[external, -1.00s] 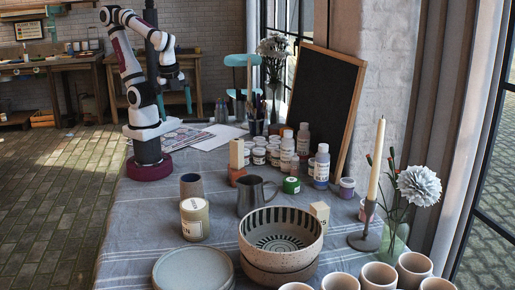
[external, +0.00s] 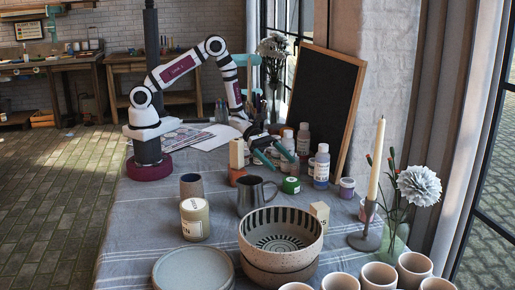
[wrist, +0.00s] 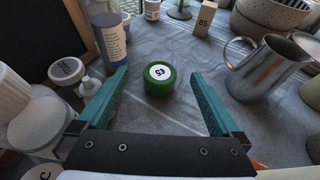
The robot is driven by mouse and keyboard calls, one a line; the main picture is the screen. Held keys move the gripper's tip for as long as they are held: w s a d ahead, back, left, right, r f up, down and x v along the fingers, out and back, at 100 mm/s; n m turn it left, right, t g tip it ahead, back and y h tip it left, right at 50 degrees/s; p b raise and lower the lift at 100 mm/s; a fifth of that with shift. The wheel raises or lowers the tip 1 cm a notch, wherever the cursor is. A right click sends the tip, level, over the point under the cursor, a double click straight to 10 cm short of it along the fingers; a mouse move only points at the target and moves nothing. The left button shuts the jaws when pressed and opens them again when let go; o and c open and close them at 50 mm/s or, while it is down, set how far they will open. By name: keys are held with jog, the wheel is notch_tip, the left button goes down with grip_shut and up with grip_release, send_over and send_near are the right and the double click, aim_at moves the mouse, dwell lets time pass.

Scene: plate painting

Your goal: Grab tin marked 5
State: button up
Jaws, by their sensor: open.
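A small green tin (external: 291,185) stands on the cloth-covered table, right of the grey metal jug. In the wrist view the green tin (wrist: 160,82) lies between and a little beyond my fingertips, with a white round label on its lid. The label's dark marking looks like "S3" or similar, and I cannot read it surely. My gripper (external: 275,158) is open and empty, its teal fingers above and behind the tin, apart from it. A cream tin (external: 195,219) stands further forward on the left, its marking unclear.
The jug (wrist: 272,68) stands close on the tin's right in the wrist view. A bottle (wrist: 110,40) and white jars (wrist: 67,70) crowd the left. A block marked like "85" (wrist: 205,20) is beyond. A chalkboard (external: 325,95) leans behind.

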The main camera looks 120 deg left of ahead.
aim_at(288, 177)
notch_tip(288, 177, down, 3)
jog(key=shift+r, duration=0.15)
jog(key=x, duration=0.5)
jog(key=shift+d, duration=0.15)
jog(key=c, duration=1.5)
